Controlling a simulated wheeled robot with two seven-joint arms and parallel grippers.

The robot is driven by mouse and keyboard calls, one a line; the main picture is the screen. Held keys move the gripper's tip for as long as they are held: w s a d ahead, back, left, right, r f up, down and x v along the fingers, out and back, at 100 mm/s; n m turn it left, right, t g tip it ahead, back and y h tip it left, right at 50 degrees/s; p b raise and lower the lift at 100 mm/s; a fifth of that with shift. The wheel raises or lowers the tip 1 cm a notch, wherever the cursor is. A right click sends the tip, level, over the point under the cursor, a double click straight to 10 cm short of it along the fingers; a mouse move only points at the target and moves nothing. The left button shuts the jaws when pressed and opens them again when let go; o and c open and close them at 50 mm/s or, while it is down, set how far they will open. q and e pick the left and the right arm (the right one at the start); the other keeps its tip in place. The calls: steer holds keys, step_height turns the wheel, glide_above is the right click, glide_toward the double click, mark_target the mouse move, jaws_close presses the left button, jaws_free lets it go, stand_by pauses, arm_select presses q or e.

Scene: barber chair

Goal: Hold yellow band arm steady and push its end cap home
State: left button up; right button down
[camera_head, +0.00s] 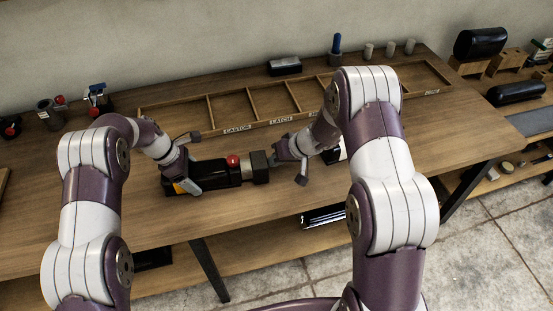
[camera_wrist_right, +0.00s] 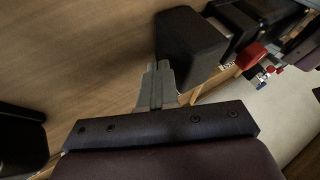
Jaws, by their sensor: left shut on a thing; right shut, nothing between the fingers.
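The black chair arm (camera_head: 215,173) lies on the bench, with a yellow band (camera_head: 187,186) near its left end and a red knob (camera_head: 233,160) on top. The knob also shows in the right wrist view (camera_wrist_right: 251,55). My left gripper (camera_head: 188,164) is shut on the arm near the band and partly hides it. The dark, blocky end cap (camera_head: 260,166) is at the arm's right end; it also shows in the right wrist view (camera_wrist_right: 190,44). My right gripper (camera_head: 274,160) is shut and empty, its fingertips (camera_wrist_right: 158,68) close beside the cap. I cannot tell whether they touch it.
A wooden divided tray (camera_head: 203,100) with labels including CASTOR and LATCH lies behind. A black block (camera_head: 284,66), a blue-handled tool (camera_head: 336,43) and grey cylinders (camera_head: 390,49) stand at the back. The bench front (camera_head: 150,225) is clear.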

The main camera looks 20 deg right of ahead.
mark_target(265, 161)
steer(key=a, duration=0.4)
steer(key=shift+w, duration=0.2)
arm_select(q)
steer(key=shift+d, duration=0.1)
arm_select(e)
steer(key=shift+d, duration=0.1)
steer(key=d, duration=0.3)
steer(key=d+r, duration=0.1)
steer(key=shift+s+d, duration=0.3)
steer(key=shift+d, duration=0.05)
arm_select(q)
steer(key=o, duration=1.5)
arm_select(e)
steer(key=v, duration=0.9)
